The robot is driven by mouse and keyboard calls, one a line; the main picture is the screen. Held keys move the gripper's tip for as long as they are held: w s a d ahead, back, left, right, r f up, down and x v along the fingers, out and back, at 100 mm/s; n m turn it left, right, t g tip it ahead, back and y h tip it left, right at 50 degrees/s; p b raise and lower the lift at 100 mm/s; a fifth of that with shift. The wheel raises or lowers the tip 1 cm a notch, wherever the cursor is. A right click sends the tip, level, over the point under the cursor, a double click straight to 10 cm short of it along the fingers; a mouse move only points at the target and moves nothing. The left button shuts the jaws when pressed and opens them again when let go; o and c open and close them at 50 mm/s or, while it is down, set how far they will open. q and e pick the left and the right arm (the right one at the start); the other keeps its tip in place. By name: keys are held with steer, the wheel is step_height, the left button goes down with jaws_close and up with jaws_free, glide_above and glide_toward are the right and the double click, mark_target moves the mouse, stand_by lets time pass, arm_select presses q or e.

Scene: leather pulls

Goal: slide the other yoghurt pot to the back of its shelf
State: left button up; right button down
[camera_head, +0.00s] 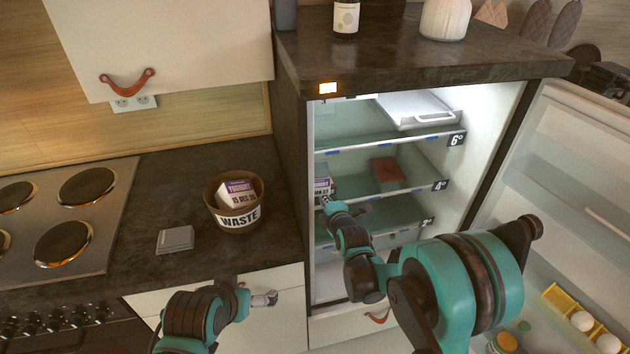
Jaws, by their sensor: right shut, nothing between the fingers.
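A white and purple yoghurt pot (322,186) stands at the left end of the fridge's middle shelf (405,192), near its front edge. My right gripper (326,200) reaches into the open fridge. It is shut and empty, with its tip just in front of the pot's lower part; I cannot tell if they touch. Another yoghurt pot (238,189) lies tilted in the round waste bin (235,222) on the counter. My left gripper (268,299) is low in front of the counter drawers, away from both pots; its finger opening is too small to judge.
A dark red box (387,174) sits on the same shelf, right of the pot. The open fridge door (575,170) stands at right, with eggs (582,320) low down. A grey block (175,239) lies on the counter.

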steer(key=shift+w+a, duration=0.55)
steer(key=shift+w, duration=1.05)
steer(key=shift+w+a, duration=0.5)
steer(key=shift+w, duration=1.1)
steer(key=shift+w+a, duration=0.55)
steer(key=shift+w, duration=1.05)
steer(key=shift+w+a, duration=0.5)
steer(key=shift+w, duration=1)
steer(key=shift+w+a, duration=0.5)
steer(key=shift+w, duration=1.05)
steer(key=shift+w+a, duration=0.5)
steer(key=shift+w, duration=1)
steer(key=s+d+b, duration=0.1)
steer(key=s+d, duration=0.2)
steer(key=s, duration=0.6)
steer(key=s+d+b, duration=0.1)
steer(key=s+d, duration=0.2)
steer(key=s, duration=0.7)
steer(key=shift+d, duration=0.15)
